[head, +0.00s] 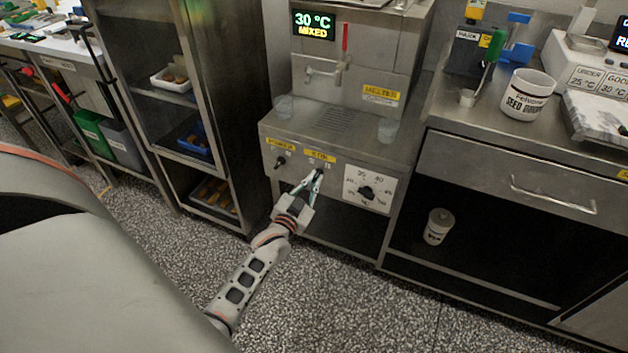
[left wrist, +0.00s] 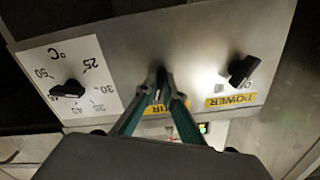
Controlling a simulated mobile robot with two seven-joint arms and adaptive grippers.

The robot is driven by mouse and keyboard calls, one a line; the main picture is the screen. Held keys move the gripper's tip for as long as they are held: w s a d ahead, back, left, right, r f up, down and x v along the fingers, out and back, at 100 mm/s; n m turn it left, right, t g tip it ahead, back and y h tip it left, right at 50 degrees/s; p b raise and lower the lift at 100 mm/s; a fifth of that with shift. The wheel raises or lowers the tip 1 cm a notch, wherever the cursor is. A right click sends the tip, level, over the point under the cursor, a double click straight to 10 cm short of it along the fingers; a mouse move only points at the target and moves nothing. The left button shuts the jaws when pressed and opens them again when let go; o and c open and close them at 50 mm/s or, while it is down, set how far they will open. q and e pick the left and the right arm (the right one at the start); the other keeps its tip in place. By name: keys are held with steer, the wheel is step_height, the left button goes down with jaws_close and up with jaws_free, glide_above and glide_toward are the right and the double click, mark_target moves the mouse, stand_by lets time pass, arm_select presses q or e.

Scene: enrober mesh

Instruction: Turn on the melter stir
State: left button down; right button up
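The melter (head: 340,120) is a steel machine with a lit display (head: 314,25) reading 30 °C MIXED. Its front panel has a power knob (head: 280,162), a yellow stir label (head: 319,156) and a temperature dial (head: 366,192). My left gripper (head: 316,178) is at the stir knob below that label, its fingertips drawn close together around it. In the left wrist view, which is upside down, the fingers (left wrist: 161,82) hide most of the stir knob; the power knob (left wrist: 241,70) and the dial (left wrist: 67,90) stand clear either side. My right gripper is not in view.
Clear cups (head: 388,129) stand on the melter's ledge beside the drip grate. A steel counter at right holds a white seed tub (head: 528,95) and a scale (head: 590,55). A shelf rack (head: 185,100) stands left. Speckled floor in front is open.

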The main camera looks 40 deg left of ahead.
arm_select(q)
steer(key=shift+w+r, duration=0.1)
steer(key=shift+r, duration=0.05)
steer(key=shift+r+m, duration=0.1)
steer(key=shift+m, duration=1)
steer(key=c, duration=2.2)
jaws_free()
steer(key=shift+o, duration=0.2)
steer(key=shift+w, duration=0.1)
steer(key=v, duration=1.2)
steer(key=shift+a, duration=0.1)
